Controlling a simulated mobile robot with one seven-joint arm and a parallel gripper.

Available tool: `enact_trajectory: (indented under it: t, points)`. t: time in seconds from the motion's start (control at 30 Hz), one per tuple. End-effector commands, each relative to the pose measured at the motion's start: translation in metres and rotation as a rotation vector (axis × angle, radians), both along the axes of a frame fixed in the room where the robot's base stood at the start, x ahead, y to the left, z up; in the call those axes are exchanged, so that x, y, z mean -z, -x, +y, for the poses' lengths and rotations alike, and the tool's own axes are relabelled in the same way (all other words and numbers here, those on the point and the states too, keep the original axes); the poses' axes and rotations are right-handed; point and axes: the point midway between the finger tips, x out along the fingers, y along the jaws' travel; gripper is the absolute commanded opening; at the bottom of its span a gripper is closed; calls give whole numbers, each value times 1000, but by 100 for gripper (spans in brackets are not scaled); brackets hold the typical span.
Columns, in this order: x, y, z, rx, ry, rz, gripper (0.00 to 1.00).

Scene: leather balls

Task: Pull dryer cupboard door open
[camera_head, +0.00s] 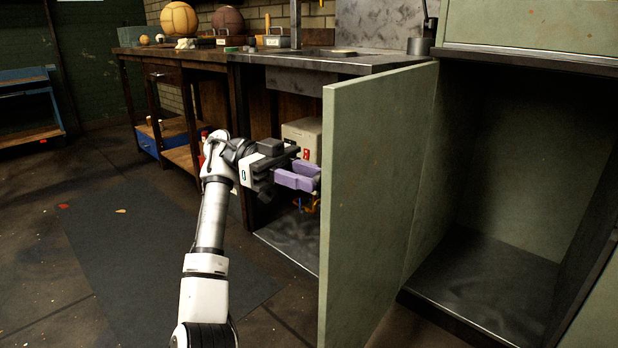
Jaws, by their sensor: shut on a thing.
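The green cupboard door (372,205) stands swung well open, seen from its broad face and its left edge. The cupboard (500,190) behind it to the right is open and looks empty inside. My gripper (312,178), with purple fingers, reaches the far left side of the door near its free edge. Its fingertips pass behind the door edge and are hidden there. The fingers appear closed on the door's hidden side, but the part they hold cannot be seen.
A dark workbench (380,64) with leather balls (180,20) and tools runs along the back. A light box (302,138) sits under it. A blue shelf (28,105) stands at far left. A dark mat (130,235) covers open floor left of my arm.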

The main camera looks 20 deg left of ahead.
Motion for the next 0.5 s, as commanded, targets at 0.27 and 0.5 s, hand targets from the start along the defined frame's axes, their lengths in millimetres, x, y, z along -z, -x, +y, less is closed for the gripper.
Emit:
enact_trajectory:
  t: [0.27, 0.5]
  points:
    - [0, -2, -1, -4, 4, 3, 39]
    - [0, 0, 0, -2, 2, 0, 50]
